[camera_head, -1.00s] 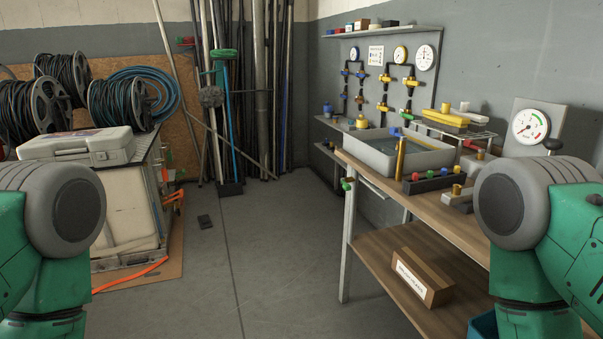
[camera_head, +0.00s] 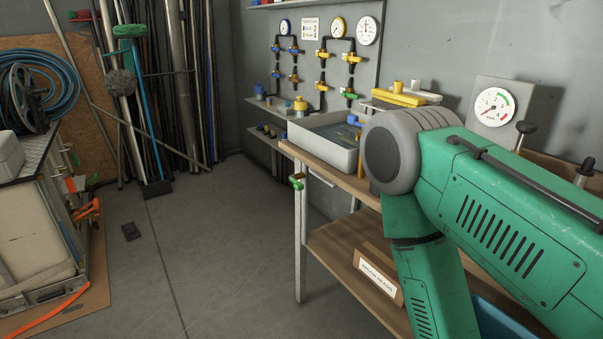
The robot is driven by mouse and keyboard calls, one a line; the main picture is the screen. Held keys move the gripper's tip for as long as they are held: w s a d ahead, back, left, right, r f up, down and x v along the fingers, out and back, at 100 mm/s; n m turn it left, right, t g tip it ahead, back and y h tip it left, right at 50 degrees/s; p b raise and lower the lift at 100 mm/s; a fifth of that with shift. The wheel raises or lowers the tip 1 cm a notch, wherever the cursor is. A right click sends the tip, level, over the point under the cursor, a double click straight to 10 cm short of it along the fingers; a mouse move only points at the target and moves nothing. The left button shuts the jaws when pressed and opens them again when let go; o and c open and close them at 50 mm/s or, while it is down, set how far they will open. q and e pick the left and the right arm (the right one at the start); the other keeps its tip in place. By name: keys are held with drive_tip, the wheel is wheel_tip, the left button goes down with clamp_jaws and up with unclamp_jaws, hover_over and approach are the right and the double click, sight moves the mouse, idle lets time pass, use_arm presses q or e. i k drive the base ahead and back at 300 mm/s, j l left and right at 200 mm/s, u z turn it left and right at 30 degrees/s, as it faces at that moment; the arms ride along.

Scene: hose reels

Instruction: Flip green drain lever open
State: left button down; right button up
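A small green lever (camera_head: 296,184) with a brass-coloured fitting sits at the near left corner of the workbench (camera_head: 325,169), below the grey basin (camera_head: 333,150). Another green handle (camera_head: 349,95) is on the wall valve panel, at the lower right of the pipes. The pictures do not label which one is the drain lever. My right arm crosses the right side of the view and covers part of the bench and basin. Neither gripper shows in this view, and nothing of mine touches the green lever at the bench corner.
A cardboard box (camera_head: 379,275) lies on the bench's lower shelf. Yellow and blue valves line the wall panel. A cart (camera_head: 35,240) with an orange strap (camera_head: 50,322) stands at left; poles and a broom (camera_head: 157,188) lean behind. The floor between is mostly clear.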

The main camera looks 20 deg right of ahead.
sight(299, 186)
drive_tip(key=i+z, duration=0.3)
drive_tip(key=z, duration=0.2)
drive_tip(key=i+j+z, duration=0.1)
drive_tip(key=i+z, duration=0.15)
drive_tip(key=z, duration=0.2)
drive_tip(key=i+j+z, duration=0.15)
drive_tip(key=z, duration=0.35)
drive_tip(key=i+j+z, duration=0.35)
drive_tip(key=i+l, duration=0.05)
